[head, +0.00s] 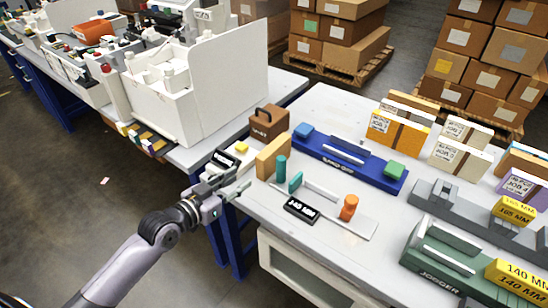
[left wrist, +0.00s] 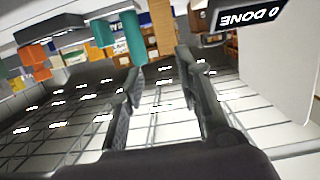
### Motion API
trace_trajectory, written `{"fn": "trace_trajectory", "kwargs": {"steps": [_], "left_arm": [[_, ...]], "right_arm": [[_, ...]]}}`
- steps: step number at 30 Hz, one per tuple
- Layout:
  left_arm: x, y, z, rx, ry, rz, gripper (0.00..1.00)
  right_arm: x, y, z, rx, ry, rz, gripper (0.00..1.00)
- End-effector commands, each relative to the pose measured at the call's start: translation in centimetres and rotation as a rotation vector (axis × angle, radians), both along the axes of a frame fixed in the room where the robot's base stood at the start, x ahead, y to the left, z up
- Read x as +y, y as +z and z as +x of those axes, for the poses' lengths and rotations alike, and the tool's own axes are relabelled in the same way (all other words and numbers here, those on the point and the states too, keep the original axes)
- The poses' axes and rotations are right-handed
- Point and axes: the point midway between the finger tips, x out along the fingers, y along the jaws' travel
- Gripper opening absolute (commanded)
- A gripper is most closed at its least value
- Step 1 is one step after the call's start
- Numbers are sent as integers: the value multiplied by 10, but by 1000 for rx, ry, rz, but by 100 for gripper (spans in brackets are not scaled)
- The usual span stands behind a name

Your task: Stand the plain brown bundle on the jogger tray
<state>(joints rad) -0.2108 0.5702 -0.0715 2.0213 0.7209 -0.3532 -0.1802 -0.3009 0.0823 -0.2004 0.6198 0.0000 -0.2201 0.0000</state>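A plain tan-brown block (head: 273,156), which looks like the plain brown bundle, stands upright near the left end of the white table. It also shows between the fingertips' directions in the left wrist view (left wrist: 160,28), farther off. My right gripper is not in view.
Behind are a brown handled box (head: 269,122) and a blue device (head: 345,165). Labelled bundles (head: 398,130) stand farther right.

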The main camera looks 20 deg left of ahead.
Motion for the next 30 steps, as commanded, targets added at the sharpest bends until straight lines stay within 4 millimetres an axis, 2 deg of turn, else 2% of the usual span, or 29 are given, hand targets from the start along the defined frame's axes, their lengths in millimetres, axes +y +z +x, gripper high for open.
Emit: {"fn": "trace_trajectory", "kwargs": {"steps": [3,5,8,21,30], "left_arm": [[8,15,10,-52,9,-18,32],[8,17,16,-61,11,-23,32],[4,16,29,-62,13,-25,32],[-26,2,107,-58,12,-24,32],[-34,-2,127,-59,11,-21,32]], "right_arm": [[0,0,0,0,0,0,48],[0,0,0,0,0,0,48],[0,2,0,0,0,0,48],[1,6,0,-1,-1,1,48],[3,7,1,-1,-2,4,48]]}}
